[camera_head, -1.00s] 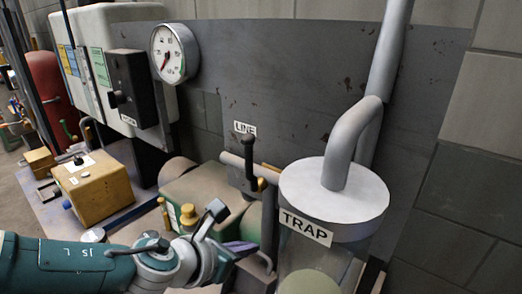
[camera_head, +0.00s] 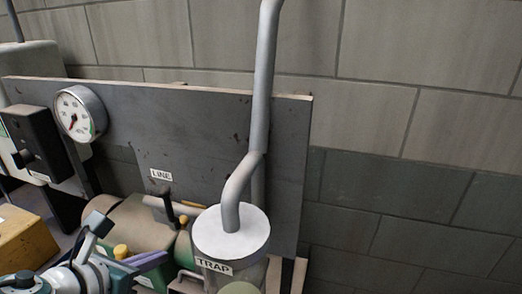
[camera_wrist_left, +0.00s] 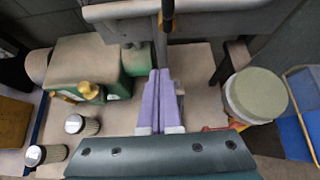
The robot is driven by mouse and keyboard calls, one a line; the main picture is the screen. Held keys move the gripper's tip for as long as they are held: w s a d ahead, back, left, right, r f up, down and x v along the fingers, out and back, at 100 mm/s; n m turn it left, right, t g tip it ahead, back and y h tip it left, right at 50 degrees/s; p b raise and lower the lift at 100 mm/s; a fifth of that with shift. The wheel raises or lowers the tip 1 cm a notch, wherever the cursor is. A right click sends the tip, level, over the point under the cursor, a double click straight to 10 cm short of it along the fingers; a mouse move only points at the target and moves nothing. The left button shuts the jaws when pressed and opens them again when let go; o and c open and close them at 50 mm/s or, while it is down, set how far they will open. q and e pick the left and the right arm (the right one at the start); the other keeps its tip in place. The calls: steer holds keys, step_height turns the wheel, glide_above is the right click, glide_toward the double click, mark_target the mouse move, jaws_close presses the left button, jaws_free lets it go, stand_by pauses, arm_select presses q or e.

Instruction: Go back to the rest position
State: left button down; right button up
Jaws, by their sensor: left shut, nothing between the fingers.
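My left gripper (camera_head: 146,261) is at the lower left of the head view, its purple fingers close together with nothing between them. In the left wrist view the fingers (camera_wrist_left: 159,98) lie side by side, pointing toward a grey horizontal pipe (camera_wrist_left: 190,20) with a dark upright lever on it. In the head view the gripper is left of the trap (camera_head: 230,235), a white-lidded cylinder labelled TRAP, and in front of a green and tan pump (camera_head: 140,222). My right gripper is not in view.
A grey backboard (camera_head: 200,130) carries a round gauge (camera_head: 80,113) and a LINE label. A tan box (camera_head: 22,238) stands at the left edge. In the wrist view, a pale round-lidded container (camera_wrist_left: 255,95) stands to the right and small capped cylinders (camera_wrist_left: 82,125) to the left.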

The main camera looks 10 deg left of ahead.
arm_select(q)
steer(key=s+d+r+n+g+y, duration=0.1)
steer(key=s+d+r+n, duration=0.2)
steer(key=n, duration=0.5)
steer(key=s+d+r+n+y, duration=0.15)
steer(key=d+n, duration=0.25)
steer(key=n, duration=0.4)
steer(key=s+r+n+g+h, duration=0.1)
steer(key=s+r+n+g, duration=0.15)
steer(key=s+n, duration=0.6)
steer(key=s+r+n+g+h, duration=0.1)
steer(key=s+r+n+g, duration=0.15)
steer(key=s+n, duration=0.55)
step_height(320, 180, up, 14)
steer(key=n+g+p, duration=0.1)
steer(key=n+p, duration=0.1)
steer(key=p, duration=1.2)
steer(key=shift+s+d+r, duration=0.15)
steer(key=shift+d+r, duration=0.1)
